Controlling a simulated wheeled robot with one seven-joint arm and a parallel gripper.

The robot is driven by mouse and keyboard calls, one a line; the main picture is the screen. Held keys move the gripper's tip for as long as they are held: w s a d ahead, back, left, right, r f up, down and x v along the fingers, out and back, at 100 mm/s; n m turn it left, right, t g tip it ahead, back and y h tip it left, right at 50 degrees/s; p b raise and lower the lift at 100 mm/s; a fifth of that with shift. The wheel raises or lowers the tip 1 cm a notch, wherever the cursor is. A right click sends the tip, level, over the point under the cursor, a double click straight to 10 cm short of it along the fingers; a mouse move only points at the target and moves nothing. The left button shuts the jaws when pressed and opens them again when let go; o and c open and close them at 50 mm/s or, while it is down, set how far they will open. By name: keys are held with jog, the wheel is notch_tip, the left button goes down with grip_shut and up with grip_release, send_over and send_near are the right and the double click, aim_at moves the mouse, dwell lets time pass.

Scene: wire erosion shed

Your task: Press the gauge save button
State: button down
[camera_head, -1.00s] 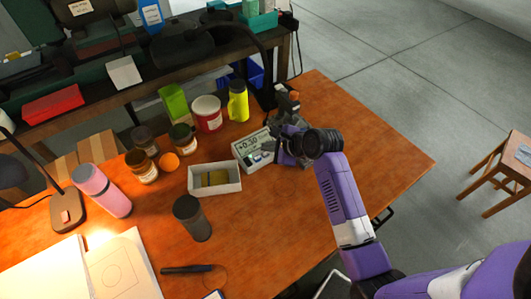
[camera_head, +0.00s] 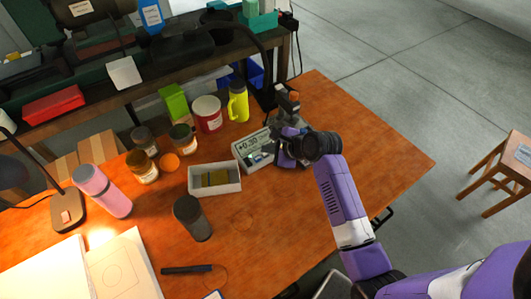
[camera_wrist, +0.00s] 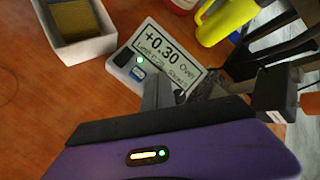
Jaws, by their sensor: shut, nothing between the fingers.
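The gauge (camera_head: 252,149) is a pale box on the wooden table, with a display reading +0.30. In the wrist view the gauge display (camera_wrist: 167,54) also reads "Over", with smaller text below. Along its near side are a dark button (camera_wrist: 123,57), a small green light (camera_wrist: 140,60) and a blue-and-white button (camera_wrist: 138,72). Which one is the save button I cannot read. My gripper (camera_wrist: 158,93) is shut and empty, its tips close beside the gauge's button end. In the head view my gripper (camera_head: 277,153) hides the gauge's right end. Contact cannot be told.
An open white box (camera_head: 215,190) stands left of the gauge. A yellow bottle (camera_head: 238,103), a red tin (camera_head: 207,113) and several jars stand behind. A dark cup (camera_head: 192,217) stands in front. The table's right part is clear.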

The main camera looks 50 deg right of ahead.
aim_at(268, 155)
jog(key=shift+f, duration=0.4)
dwell(0.8)
jog(key=shift+r, duration=0.1)
jog(key=shift+r+p, duration=0.7)
jog(key=shift+p, duration=0.35)
notch_tip(268, 155, up, 5)
jog(key=p, duration=0.5)
jog(key=shift+p, duration=0.35)
